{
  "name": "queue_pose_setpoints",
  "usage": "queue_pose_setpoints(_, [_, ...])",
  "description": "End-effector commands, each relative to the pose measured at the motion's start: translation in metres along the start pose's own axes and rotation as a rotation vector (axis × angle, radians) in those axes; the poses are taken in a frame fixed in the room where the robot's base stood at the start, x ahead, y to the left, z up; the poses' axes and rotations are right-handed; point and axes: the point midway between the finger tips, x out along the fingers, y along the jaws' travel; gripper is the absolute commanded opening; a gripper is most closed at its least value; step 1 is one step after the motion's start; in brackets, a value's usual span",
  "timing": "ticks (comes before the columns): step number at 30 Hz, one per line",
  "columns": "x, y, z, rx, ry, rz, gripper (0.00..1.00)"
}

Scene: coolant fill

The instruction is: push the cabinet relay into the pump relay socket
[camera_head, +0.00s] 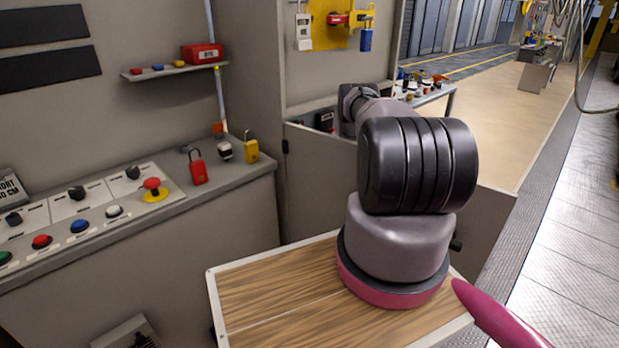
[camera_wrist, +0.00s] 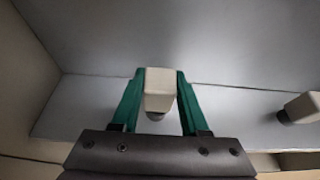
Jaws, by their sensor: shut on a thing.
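In the wrist view, my gripper (camera_wrist: 160,82) has two green fingers closed on the sides of a pale beige block, which I take for the cabinet relay (camera_wrist: 160,90). A darker rounded part shows at its near end. The held relay is in front of a grey panel and a pale ledge; I cannot tell whether it touches either. A similar pale block with a dark end (camera_wrist: 303,107) is at the right edge, apart from my gripper. In the head view my arm reaches into the cabinet area, and my gripper and the relay are hidden. I cannot make out the pump relay socket.
In the head view, a cabinet wall (camera_head: 300,180) stands left of my arm. A counter at left holds buttons, a red padlock (camera_head: 198,168) and a yellow padlock (camera_head: 251,148). A shelf bears a red box (camera_head: 202,54). Open floor lies at right.

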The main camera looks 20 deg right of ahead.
Motion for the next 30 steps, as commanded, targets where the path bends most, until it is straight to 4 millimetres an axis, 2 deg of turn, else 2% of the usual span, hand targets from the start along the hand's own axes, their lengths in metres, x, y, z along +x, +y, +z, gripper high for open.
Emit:
queue_pose_setpoints(19, [0.006,0.0,-0.015,0.0,0.0,0.0,0.0])
queue_pose_setpoints(20, [0.006,0.0,-0.015,0.0,0.0,0.0,0.52])
queue_pose_setpoints(22, [0.006,0.0,-0.015,0.0,0.0,0.0,0.79])
queue_pose_setpoints(30, [0.006,0.0,-0.015,0.0,0.0,0.0,0.79])
